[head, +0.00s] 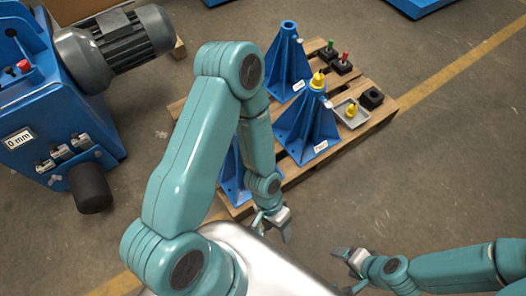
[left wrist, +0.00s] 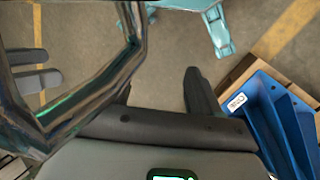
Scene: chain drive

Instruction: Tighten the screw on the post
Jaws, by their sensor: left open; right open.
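Several blue flared posts stand on a wooden pallet. The middle post (head: 306,125) has a yellow-headed screw (head: 318,81) upright at its top. The far post (head: 287,62) shows a bare open top. A near post (head: 232,178) is mostly hidden behind my left arm. My left gripper (head: 272,231) is open and empty, low in front of the pallet's near edge, well away from the screw. In the left wrist view a blue post (left wrist: 268,112) shows at the right, beside the dark finger. My right gripper (head: 345,268) is open and empty over the floor at the bottom.
On the pallet (head: 345,140), a grey tray (head: 361,119) holds another yellow piece (head: 351,110). Black blocks with green (head: 330,47) and red (head: 344,60) tops and a plain black block (head: 371,97) lie nearby. A blue motor unit (head: 50,110) stands left. Floor at right is clear.

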